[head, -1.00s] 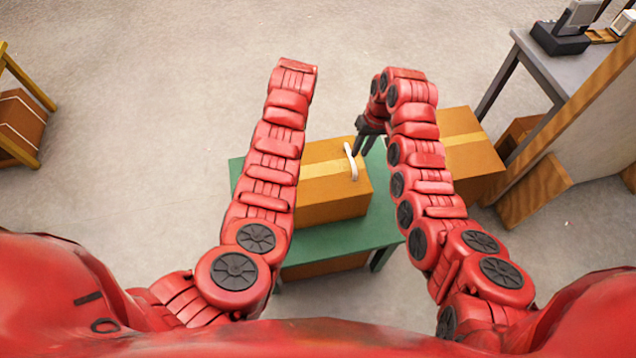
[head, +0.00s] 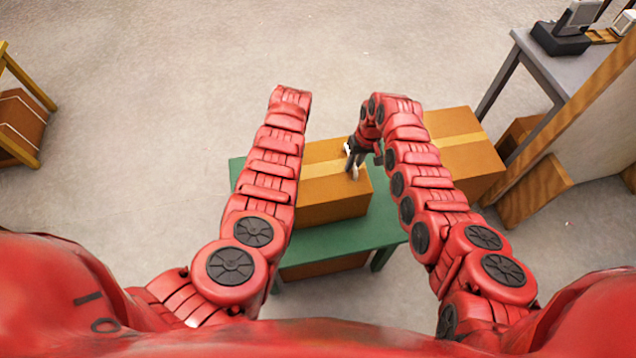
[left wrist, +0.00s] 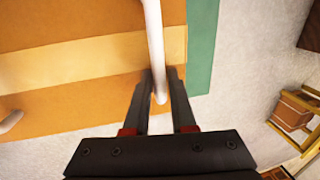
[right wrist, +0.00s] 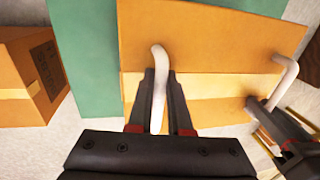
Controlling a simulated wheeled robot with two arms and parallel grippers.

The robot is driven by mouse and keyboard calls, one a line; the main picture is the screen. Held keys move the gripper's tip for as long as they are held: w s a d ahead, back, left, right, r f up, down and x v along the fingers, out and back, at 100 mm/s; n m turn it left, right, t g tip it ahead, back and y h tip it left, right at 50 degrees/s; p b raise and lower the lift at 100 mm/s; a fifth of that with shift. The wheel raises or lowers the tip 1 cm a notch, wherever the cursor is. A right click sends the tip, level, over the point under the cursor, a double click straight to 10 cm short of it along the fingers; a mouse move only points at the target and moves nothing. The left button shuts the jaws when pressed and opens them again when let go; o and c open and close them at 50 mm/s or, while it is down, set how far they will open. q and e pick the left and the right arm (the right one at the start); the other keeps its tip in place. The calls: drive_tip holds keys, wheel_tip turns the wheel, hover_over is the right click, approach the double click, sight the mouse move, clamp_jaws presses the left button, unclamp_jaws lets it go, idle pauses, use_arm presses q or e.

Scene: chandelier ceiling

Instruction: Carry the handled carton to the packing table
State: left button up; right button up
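The handled carton (head: 335,205), orange-brown with a paler tape strip, sits on a green table (head: 340,237) in front of me. It has two white handles. One handle (left wrist: 155,40) stands between the fingers of my left gripper (left wrist: 159,85), which look open with gaps beside it. The other handle (right wrist: 158,80) lies between the fingers of my right gripper (right wrist: 160,85), also seemingly apart. My right gripper (head: 355,158) is at the carton's right end in the head view. My left gripper is hidden behind its arm there, but shows in the right wrist view (right wrist: 256,108).
Another taped carton (head: 465,155) stands right of the green table. A grey table (head: 535,60) with a dark device (head: 560,38) is at upper right, beside a wooden-edged panel (head: 590,125). A yellow-framed stand (head: 25,80) is at far left. Open floor (head: 150,110) lies left and beyond.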

use_arm(q)
clamp_jaws()
drive_tip(key=shift+r, duration=0.1)
idle(1.2)
